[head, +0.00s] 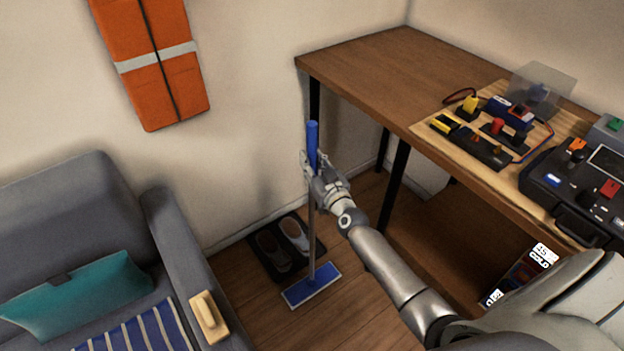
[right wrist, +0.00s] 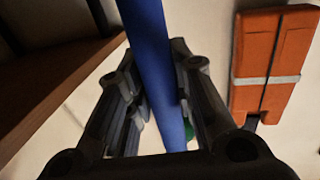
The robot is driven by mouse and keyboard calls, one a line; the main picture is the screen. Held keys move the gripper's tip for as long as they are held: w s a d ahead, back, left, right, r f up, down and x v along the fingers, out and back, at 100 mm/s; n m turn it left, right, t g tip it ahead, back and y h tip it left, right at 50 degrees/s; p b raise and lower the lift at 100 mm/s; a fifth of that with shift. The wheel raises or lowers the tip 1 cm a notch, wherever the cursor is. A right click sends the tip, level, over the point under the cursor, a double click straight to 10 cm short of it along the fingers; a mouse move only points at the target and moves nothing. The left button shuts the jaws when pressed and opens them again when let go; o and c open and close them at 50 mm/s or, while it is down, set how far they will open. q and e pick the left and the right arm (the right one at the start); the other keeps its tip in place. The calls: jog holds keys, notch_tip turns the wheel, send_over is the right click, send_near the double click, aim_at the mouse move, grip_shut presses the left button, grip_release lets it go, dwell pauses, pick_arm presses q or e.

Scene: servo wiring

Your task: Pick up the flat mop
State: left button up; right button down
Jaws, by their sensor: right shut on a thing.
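The flat mop (head: 312,220) stands upright in the head view, with a blue grip at the top, a grey pole and a flat blue head (head: 312,286) at floor level. My right gripper (head: 312,168) is shut on the blue grip near its lower end. In the right wrist view the blue grip (right wrist: 150,50) runs between the two fingers of my right gripper (right wrist: 160,100). I cannot tell whether the mop head touches the floor. My left gripper is not in view.
A wooden table (head: 400,75) with wiring parts stands right of the mop. A grey sofa (head: 180,240) is at left. A dark tray with shoes (head: 255,262) lies behind the mop head. An orange vest (head: 155,65) hangs on the wall.

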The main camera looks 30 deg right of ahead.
aim_at(314, 147)
notch_tip(314, 147, up, 2)
jog(key=shift+p, duration=0.4)
jog(key=s+r+p, duration=0.1)
jog(key=r, duration=0.1)
jog(key=s+a+r+p, duration=0.1)
jog(key=s+r, duration=0.1)
jog(key=s+r+p, duration=0.1)
jog(key=r+p, duration=0.1)
jog(key=r, duration=0.1)
jog(key=shift+s+a, duration=0.3)
jog(key=shift+a, duration=0.05)
jog(key=s+a+r, duration=0.3)
jog(key=s, duration=0.5)
jog(key=shift+s+r, duration=0.25)
jog(key=shift+r, duration=0.15)
jog(key=shift+a, duration=0.1)
jog(key=c, duration=2)
grip_release()
grip_shut()
